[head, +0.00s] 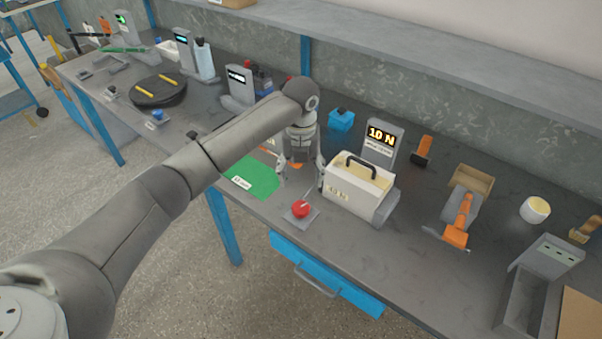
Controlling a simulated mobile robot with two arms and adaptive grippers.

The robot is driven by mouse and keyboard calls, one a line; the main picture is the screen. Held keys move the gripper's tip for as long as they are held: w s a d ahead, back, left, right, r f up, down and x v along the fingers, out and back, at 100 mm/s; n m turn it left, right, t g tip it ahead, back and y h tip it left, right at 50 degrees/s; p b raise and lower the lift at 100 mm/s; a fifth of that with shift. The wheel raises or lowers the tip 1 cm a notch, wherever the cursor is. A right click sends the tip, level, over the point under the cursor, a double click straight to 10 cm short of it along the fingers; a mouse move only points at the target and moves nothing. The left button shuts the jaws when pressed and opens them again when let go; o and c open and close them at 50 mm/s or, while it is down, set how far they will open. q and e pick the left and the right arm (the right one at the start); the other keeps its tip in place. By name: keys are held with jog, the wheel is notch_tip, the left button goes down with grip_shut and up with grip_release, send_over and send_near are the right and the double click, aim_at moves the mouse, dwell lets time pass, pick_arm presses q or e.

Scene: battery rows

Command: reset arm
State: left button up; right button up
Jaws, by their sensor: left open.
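My left arm reaches in from the lower left over the workbench. My left gripper (300,174) points down with its fingers apart and nothing visible between them. It hangs over the bench between the green mat (252,178) and the cream box with a black handle (358,184). A red ball-shaped knob (300,208) on a small grey plate sits just in front of the gripper. Whether the fingertips touch the bench cannot be told. My right gripper is not in view.
A display reading "10 N" (382,140) stands behind the cream box. An orange-handled tool (459,220), a small wooden box (472,179) and a white cup (535,210) are to the right. A black round plate (158,93) lies at left. A blue drawer (325,276) hangs under the bench.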

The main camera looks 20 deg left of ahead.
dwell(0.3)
pick_arm(q)
jog(key=s+d+f+n, duration=0.1)
jog(key=s+d+f, duration=0.1)
jog(key=s+d+f+n+h, duration=0.1)
jog(key=s+d+f+n, duration=0.1)
jog(key=s+f, duration=0.1)
jog(key=s+d+f+n, duration=0.2)
jog(key=s+f, duration=0.1)
jog(key=shift+s+d+f, duration=0.1)
jog(key=shift+s+d, duration=0.05)
jog(key=s+d+f+n+t+h, duration=0.2)
jog(key=s+f+n, duration=0.2)
jog(key=s+n, duration=0.45)
jog(key=s+a+r+n+t+y, duration=0.1)
jog(key=s+a+n, duration=0.5)
jog(key=s+n, duration=0.25)
jog(key=s+a+r+n+t+y, duration=0.1)
jog(key=s+a+r+n+y, duration=0.1)
jog(key=s+a+n, duration=0.55)
notch_tip(320, 180, down, 26)
jog(key=s+d+n+g, duration=0.1)
jog(key=s+d+g, duration=0.1)
jog(key=s+a+f+g, duration=0.1)
jog(key=s+a+f, duration=0.2)
jog(key=s+f, duration=1.3)
jog(key=shift+s+f, duration=0.3)
jog(key=shift+f, duration=0.05)
